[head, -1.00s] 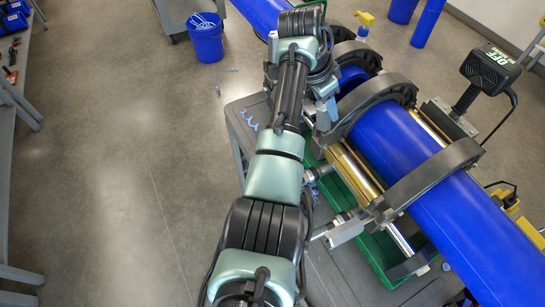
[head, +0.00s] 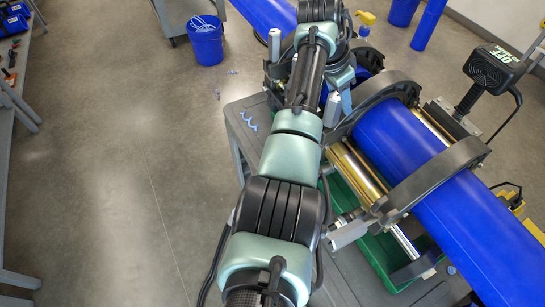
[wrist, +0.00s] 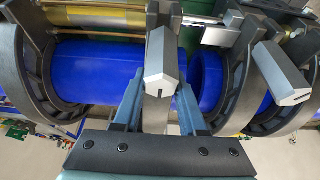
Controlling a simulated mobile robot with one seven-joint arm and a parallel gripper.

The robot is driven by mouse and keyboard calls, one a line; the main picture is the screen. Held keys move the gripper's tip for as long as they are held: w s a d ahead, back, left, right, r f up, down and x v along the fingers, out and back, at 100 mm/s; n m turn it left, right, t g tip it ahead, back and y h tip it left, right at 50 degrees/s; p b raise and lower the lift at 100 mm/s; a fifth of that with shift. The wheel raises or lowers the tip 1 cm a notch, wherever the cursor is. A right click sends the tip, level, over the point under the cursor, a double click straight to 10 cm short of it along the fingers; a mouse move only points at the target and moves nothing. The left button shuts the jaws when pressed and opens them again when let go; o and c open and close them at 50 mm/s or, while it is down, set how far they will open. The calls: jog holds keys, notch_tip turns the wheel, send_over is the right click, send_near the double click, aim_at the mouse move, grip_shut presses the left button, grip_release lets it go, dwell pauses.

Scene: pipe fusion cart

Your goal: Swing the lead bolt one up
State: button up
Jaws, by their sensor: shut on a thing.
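In the wrist view my gripper (wrist: 158,92) has its two blue fingers on either side of a grey bolt handle (wrist: 161,62) with a faceted end, and is shut on it. I cannot tell from any marking whether this is lead bolt one. A second grey bolt handle (wrist: 280,72) slants outward at the right, apart from the fingers. Black clamp rings stand at the left (wrist: 35,65) and right (wrist: 238,75), around blue pipe (wrist: 95,75). In the head view my arm covers most of the gripper and the held bolt.
The head view shows the long blue pipe (head: 420,170) in the cart's clamps, gold cylinders (head: 352,170) and a green tray (head: 350,205) below. A black boxed unit (head: 494,65) stands at the right. A blue bucket (head: 206,42) is on the floor. Open floor lies left.

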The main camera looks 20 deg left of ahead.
jog(key=shift+d, duration=0.1)
jog(key=shift+w+d, duration=0.15)
jog(key=shift+w, duration=0.05)
jog(key=shift+w+d, duration=0.15)
jog(key=shift+w, duration=0.05)
dwell(0.4)
jog(key=shift+w+d+b, duration=0.1)
jog(key=shift+w+b, duration=0.05)
jog(key=shift+b, duration=0.25)
jog(key=shift+c, duration=0.3)
jog(key=shift+f, duration=0.1)
grip_shut()
jog(key=o, duration=1.3)
grip_release()
